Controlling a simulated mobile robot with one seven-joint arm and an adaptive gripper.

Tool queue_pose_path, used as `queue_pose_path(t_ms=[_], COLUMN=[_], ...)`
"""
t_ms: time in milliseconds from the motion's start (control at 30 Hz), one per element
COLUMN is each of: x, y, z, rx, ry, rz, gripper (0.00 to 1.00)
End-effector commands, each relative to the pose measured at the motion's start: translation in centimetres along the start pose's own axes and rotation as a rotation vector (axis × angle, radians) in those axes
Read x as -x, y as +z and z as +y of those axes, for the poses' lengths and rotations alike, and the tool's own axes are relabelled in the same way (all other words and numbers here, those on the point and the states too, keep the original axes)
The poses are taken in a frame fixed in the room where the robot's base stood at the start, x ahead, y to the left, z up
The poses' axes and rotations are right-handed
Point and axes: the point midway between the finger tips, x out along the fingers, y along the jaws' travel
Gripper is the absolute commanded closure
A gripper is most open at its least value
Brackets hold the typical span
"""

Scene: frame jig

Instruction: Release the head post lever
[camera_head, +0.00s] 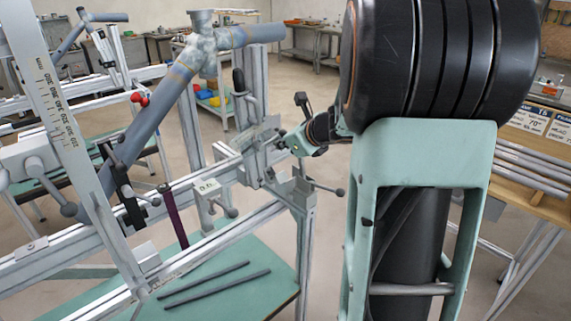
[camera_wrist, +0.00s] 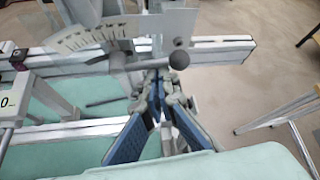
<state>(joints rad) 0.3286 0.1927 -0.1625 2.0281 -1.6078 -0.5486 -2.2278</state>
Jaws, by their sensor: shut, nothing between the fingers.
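My gripper (camera_wrist: 160,88) is shut and empty, its blue-padded fingers brought together in the wrist view. In the head view it (camera_head: 282,141) reaches in from the right at the upright post of the jig. A grey lever with a rounded knob (camera_wrist: 178,60) lies just beyond the fingertips in the wrist view; whether they touch it I cannot tell. In the head view a grey ball-ended lever (camera_head: 338,191) sticks out below my gripper, and a black-handled lever (camera_head: 239,82) stands on the post to its left. Which is the head post lever is not clear from the pictures.
Blue-grey frame tubes (camera_head: 150,118) and a scale plate (camera_head: 55,100) fill the left of the head view. Jig rails (camera_head: 215,243) run across above a green shelf (camera_head: 235,262) with two dark rods. A wooden bench (camera_head: 535,165) stands at the right. Open floor lies between.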

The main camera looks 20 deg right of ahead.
Motion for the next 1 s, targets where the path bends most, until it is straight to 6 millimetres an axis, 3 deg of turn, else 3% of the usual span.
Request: queue_pose_path(t_ms=[100, 600, 1000], x=[-0.5, 0.7, 1.2], y=[0.1, 1.8, 2.5], z=[0.3, 0.5, 0.6], rx=[0.080, 0.359, 0.408], ry=[-0.052, -0.245, -0.278], rz=[-0.007, -0.006, -0.004], gripper=[1.00, 1.00, 1.00])
